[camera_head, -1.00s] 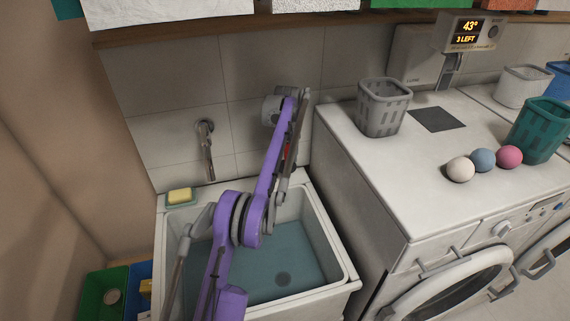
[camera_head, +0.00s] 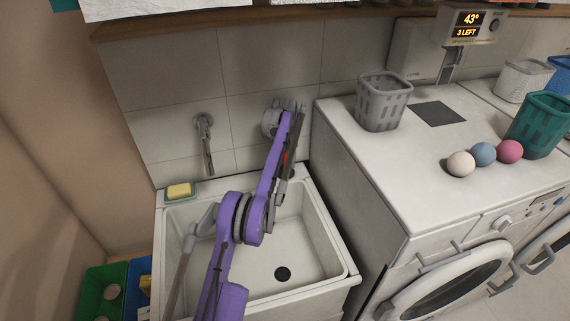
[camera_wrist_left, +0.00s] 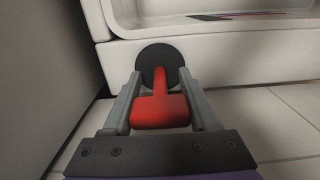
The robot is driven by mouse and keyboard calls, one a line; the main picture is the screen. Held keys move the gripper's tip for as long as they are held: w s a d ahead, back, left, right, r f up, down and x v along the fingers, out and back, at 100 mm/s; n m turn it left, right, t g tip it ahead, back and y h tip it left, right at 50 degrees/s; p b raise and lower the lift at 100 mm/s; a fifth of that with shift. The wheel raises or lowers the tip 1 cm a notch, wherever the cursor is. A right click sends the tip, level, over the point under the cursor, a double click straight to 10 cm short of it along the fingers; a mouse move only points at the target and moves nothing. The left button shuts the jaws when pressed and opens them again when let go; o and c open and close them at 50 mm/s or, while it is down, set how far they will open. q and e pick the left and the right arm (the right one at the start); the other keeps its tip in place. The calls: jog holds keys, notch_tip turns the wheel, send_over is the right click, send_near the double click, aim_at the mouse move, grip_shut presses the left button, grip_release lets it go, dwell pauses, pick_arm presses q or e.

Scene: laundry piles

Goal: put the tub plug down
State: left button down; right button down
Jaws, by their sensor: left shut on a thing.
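The tub plug, a black disc with a red T-shaped handle (camera_wrist_left: 160,108), is held between the two grey fingers of my left gripper (camera_wrist_left: 158,80) in the left wrist view. The disc end points away from the gripper, in front of a white rim. In the head view my left arm reaches across the white tub (camera_head: 341,254), and a bit of red shows beside the arm; the gripper's fingertips cannot be made out there. The tub is empty of water and its dark drain hole (camera_head: 283,273) is uncovered. My right gripper is not in view.
A tap (camera_head: 206,150) is on the wall, and a yellow sponge (camera_head: 179,190) lies on the tub's back left corner. A washing machine (camera_head: 365,190) stands right of the tub with a grey basket (camera_head: 384,103) and three balls on top. Green and blue bins stand at lower left.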

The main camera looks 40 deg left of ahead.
pick_arm(q)
jog(key=shift+c, duration=0.8)
grip_release()
jog(key=shift+f, duration=0.1)
